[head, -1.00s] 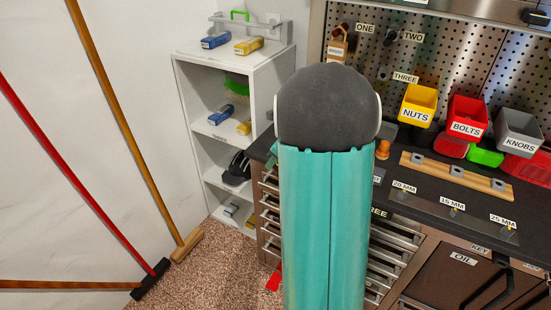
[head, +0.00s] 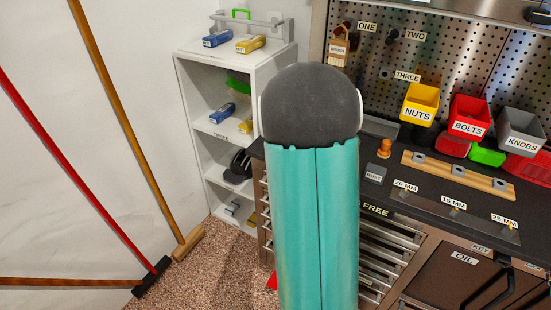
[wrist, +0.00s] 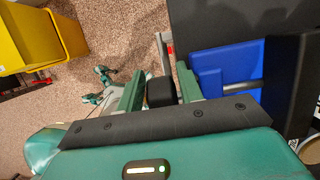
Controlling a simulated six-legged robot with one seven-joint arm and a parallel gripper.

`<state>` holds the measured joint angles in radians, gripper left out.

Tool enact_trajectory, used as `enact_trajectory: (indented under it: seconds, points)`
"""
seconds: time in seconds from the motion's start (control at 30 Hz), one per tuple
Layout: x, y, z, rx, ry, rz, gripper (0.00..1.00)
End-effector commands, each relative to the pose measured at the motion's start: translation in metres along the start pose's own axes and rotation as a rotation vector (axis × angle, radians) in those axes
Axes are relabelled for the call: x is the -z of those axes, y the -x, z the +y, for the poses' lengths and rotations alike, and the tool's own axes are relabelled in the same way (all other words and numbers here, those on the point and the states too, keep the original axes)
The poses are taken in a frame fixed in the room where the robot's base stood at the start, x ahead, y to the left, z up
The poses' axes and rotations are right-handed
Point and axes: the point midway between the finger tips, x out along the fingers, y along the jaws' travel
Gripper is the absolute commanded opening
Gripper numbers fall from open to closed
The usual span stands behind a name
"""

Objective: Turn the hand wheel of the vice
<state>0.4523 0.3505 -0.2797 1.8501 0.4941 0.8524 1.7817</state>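The vice does not show in the head view, where my arm stands in front of the chest's left end. In the wrist view a blue body (wrist: 208,82) with a grey rod (wrist: 246,88), apparently the vice, lies right of my gripper. A large black part (wrist: 287,88) at the rod's right end may be the hand wheel; its full shape is cut off. My gripper (wrist: 160,88) has its two green fingers apart, left of the blue body. A small black block (wrist: 160,92) shows between them; I cannot tell whether they touch it.
A white shelf unit (head: 192,85) stands left of my arm, and brooms (head: 130,125) lean on the wall. The dark worktop (head: 405,150) holds bins and a wooden rail (head: 458,176). A yellow box (wrist: 30,40) is at upper left in the wrist view.

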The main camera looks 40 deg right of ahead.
Motion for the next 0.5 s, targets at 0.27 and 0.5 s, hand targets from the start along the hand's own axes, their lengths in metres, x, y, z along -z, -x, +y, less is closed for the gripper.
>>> enact_trajectory:
  seconds: [0.27, 0.5]
  points:
    - [-0.001, 0.003, 0.001, -0.001, 0.001, -0.001, 0.36]
    - [-0.001, 0.04, 0.0, 0.003, 0.002, -0.004, 0.36]
